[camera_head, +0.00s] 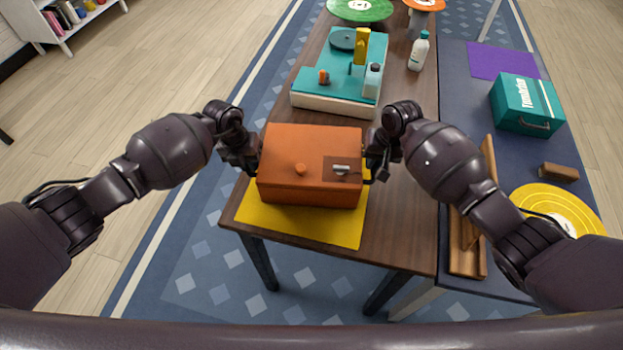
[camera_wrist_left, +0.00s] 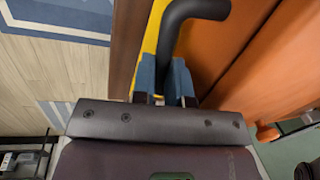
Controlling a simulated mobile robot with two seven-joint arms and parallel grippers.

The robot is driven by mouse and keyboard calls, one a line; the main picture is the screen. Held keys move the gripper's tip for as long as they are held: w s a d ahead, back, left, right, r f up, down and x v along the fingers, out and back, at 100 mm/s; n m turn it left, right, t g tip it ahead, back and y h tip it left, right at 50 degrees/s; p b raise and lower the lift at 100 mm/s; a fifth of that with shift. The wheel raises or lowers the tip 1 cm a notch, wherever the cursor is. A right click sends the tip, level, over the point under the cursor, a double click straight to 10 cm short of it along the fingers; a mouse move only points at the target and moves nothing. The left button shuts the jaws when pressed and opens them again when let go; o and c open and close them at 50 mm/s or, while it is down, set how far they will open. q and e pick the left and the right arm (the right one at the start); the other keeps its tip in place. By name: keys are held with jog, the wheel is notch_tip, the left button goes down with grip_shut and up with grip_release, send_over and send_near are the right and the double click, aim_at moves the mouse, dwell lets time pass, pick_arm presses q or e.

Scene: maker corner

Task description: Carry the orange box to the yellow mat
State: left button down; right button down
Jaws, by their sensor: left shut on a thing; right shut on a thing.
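The orange box (camera_head: 309,160) is in the middle of the head view, over the yellow mat (camera_head: 345,232) at the near end of the wooden table. I cannot tell whether it touches the mat. My left gripper (camera_head: 250,163) is at the box's left side, and my right gripper (camera_head: 372,165) is at its right side. In the left wrist view the left fingers (camera_wrist_left: 167,85) are shut on a dark curved handle (camera_wrist_left: 185,25) beside the orange box wall (camera_wrist_left: 225,50). The right fingers are mostly hidden, at the box's right handle.
A teal and white machine (camera_head: 342,75) and a white bottle (camera_head: 419,50) stand behind the box. On the blue table at the right are a teal box (camera_head: 526,104), a wooden stand (camera_head: 466,240) and a yellow disc (camera_head: 572,202). A purple mat (camera_head: 502,61) lies bare.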

pick_arm(q)
jog(key=shift+a+f, duration=0.15)
jog(key=shift+f, duration=0.2)
pick_arm(e)
jog(key=shift+d+f, duration=0.2)
jog(key=shift+f, duration=0.1)
pick_arm(q)
jog(key=c, duration=1.5)
grip_release()
jog(key=shift+s+f, duration=0.1)
pick_arm(e)
jog(key=c, duration=1.5)
grip_release()
pick_arm(q)
jog(key=o, duration=0.4)
pick_arm(e)
jog(key=o, duration=0.4)
jog(key=shift+a, duration=0.1)
pick_arm(q)
jog(key=shift+r, duration=0.2)
